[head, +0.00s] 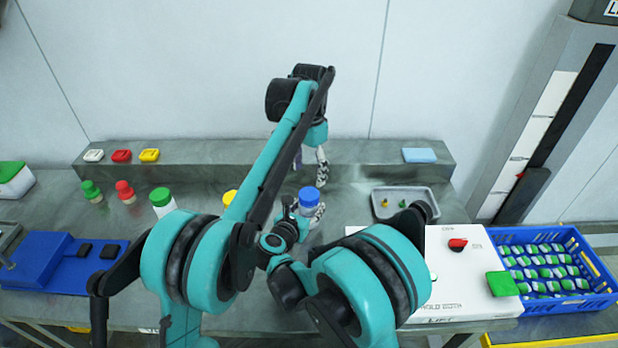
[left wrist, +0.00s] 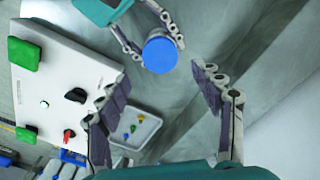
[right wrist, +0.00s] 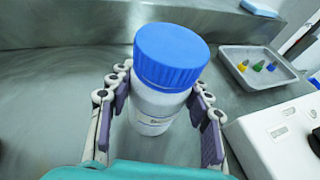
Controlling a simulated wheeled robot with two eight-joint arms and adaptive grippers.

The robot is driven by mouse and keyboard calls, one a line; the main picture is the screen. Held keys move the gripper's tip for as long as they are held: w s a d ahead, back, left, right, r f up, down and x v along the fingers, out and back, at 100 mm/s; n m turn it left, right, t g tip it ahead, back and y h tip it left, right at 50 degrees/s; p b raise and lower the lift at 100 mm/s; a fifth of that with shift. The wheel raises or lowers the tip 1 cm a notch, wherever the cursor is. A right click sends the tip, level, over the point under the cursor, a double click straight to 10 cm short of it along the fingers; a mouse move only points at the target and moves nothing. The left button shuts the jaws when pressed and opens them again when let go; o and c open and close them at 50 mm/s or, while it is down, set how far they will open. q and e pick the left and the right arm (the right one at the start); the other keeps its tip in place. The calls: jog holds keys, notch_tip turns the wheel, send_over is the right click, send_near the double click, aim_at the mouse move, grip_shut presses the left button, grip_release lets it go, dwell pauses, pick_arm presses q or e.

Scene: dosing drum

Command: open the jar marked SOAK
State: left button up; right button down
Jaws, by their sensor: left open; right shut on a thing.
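A white jar with a blue lid (head: 309,198) stands upright on the bench. Its blue lid also shows in the left wrist view (left wrist: 160,54), and its white body in the right wrist view (right wrist: 153,109). The small print on its label is too blurred to read. My right gripper (right wrist: 160,92) is shut on the jar body, one finger on each side below the lid. My left gripper (head: 321,166) is open and empty, pointing down above and behind the jar. In the left wrist view the lid lies ahead, between the spread fingers, apart from them.
A green-lidded jar (head: 161,201) and a partly hidden yellow-lidded one (head: 230,197) stand to the left. A grey tray (head: 427,213) with small coloured pieces, a white control box (head: 458,283) and a blue crate (head: 600,262) are to the right. A raised ledge (head: 215,152) runs behind.

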aim_at(309, 193)
pick_arm(q)
jog(key=m, duration=0.5)
jog(key=shift+m, duration=1.4)
jog(key=shift+f, duration=0.15)
jog(key=shift+m, duration=0.3)
notch_tip(309, 193, down, 8)
jog(key=shift+r, duration=0.15)
